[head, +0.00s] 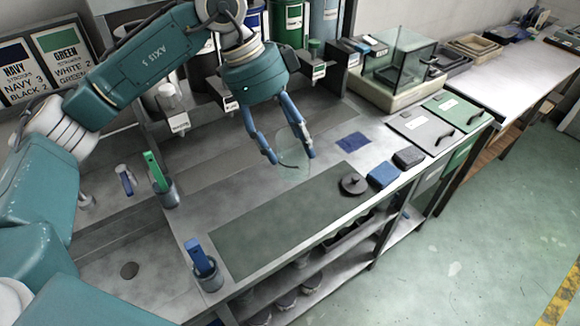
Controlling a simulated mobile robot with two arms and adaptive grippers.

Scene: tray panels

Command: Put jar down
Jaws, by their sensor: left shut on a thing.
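My left gripper (283,155) comes down from above, its blue fingers on either side of a clear glass jar (294,150). It is shut on the jar, whose outline is faint and partly hidden by the fingers. The jar is over the far edge of the dark green mat (285,220) on the grey counter. I cannot tell whether its base touches the surface. My right gripper is not in view.
A dark knobbed disc (353,185), a blue block (382,174) and a dark block (408,157) sit near the front edge. Cups with a green-handled tool (155,172) and a blue-handled tool (200,257) stand left. Most of the mat is clear.

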